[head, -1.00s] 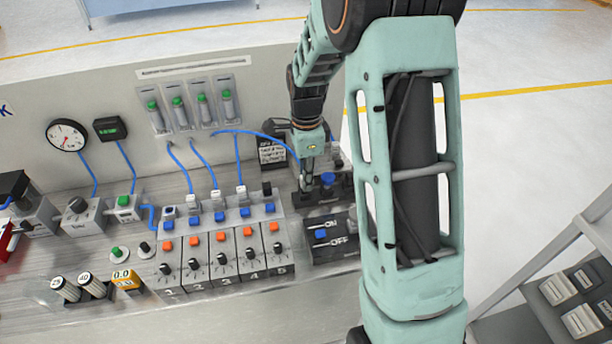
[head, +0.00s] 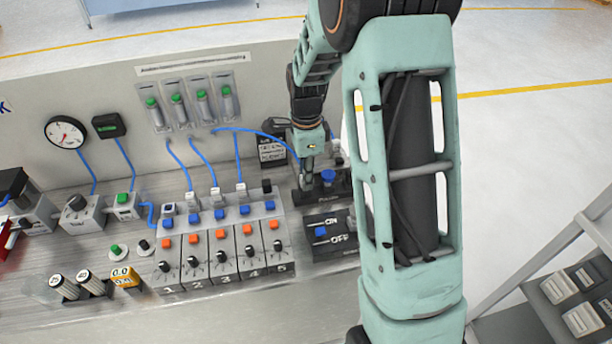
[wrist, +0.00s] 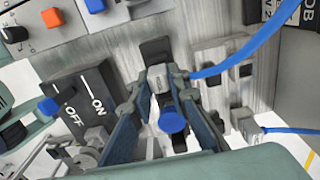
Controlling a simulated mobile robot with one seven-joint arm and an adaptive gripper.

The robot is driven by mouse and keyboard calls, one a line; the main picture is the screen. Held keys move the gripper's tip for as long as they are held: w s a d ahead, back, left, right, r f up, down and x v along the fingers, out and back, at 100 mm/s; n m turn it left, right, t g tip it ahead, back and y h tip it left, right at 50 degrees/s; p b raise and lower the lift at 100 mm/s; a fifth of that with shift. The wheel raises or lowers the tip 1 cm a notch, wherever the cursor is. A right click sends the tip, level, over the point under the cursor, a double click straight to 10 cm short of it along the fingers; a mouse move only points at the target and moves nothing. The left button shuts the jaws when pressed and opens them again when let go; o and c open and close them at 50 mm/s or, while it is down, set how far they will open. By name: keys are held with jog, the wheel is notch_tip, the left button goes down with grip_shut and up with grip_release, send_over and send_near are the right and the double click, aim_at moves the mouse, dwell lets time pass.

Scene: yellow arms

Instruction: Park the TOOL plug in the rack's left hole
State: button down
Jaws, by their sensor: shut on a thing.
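My gripper (head: 304,184) points down at the right end of the bench panel. In the wrist view its two fingers (wrist: 163,108) are closed around a light grey plug (wrist: 158,80). A blue cable (wrist: 240,55) runs to the plug from the right; in the head view it arcs from the wall panel. A grey rack plate (wrist: 226,52) with dark square holes lies to the right of the fingers in the wrist view. A second grey plug (wrist: 246,126) with a blue cable sits at that plate. The held plug's lower end is hidden, so contact below it cannot be told.
A blue knob (head: 328,176) on a dark base stands just right of my gripper. An ON/OFF box (head: 322,236) is in front. A strip of numbered switches (head: 220,250) with several white plugs lies left. A small sign (head: 272,150) stands behind.

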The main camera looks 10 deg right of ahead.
jog(key=shift+f+b, duration=0.45)
jog(key=shift+f, duration=0.25)
jog(key=c, duration=1.8)
grip_release()
jog(key=shift+o, duration=0.2)
notch_tip(320, 180, up, 9)
jog(key=p, duration=0.6)
jog(key=shift+r, duration=0.15)
